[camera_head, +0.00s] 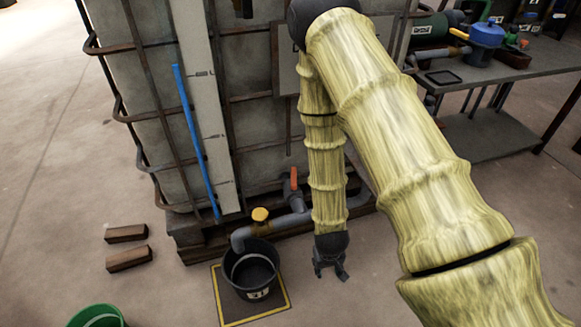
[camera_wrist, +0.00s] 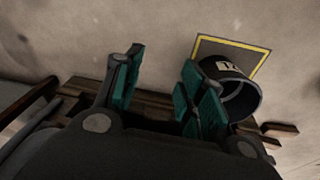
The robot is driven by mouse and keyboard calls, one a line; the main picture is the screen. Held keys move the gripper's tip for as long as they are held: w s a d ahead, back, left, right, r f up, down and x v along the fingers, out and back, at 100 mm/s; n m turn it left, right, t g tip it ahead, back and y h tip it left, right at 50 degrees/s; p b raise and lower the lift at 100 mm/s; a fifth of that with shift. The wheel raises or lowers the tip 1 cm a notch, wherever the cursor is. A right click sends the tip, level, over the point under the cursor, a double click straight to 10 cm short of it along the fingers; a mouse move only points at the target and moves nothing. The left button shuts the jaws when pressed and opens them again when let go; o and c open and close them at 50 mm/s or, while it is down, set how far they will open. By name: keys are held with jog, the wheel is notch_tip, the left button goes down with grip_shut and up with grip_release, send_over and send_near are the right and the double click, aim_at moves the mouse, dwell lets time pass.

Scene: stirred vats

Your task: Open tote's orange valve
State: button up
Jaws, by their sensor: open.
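The tote (camera_head: 258,120) is a large grey cage tank on a dark wooden pallet. Its orange valve handle (camera_head: 293,178) stands upright on a grey fitting near the tote's bottom. A grey pipe runs in front of it, with a yellow knob (camera_head: 260,214) on its left part. My gripper (camera_head: 330,274) hangs pointing down, to the right of and in front of the orange handle, apart from it. In the wrist view my open gripper (camera_wrist: 158,64) shows teal finger pads with nothing between them. The orange handle does not show in the wrist view.
A black bucket (camera_head: 249,275) stands on a yellow-edged mat (camera_head: 284,303) below the pipe end; it also shows in the wrist view (camera_wrist: 239,98). Two wooden blocks (camera_head: 128,258) and a green bucket (camera_head: 97,316) are at left. A workbench (camera_head: 490,70) stands at right.

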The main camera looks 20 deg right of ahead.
jog(key=w+r+m+t, duration=0.1)
jog(key=w+r, duration=0.7)
jog(key=w, duration=0.5)
jog(key=m+t, duration=0.1)
jog(key=t, duration=0.1)
send_near(294, 176)
jog(key=b+x, duration=0.2)
jog(key=x, duration=0.7)
jog(key=shift+f, duration=0.2)
grip_shut()
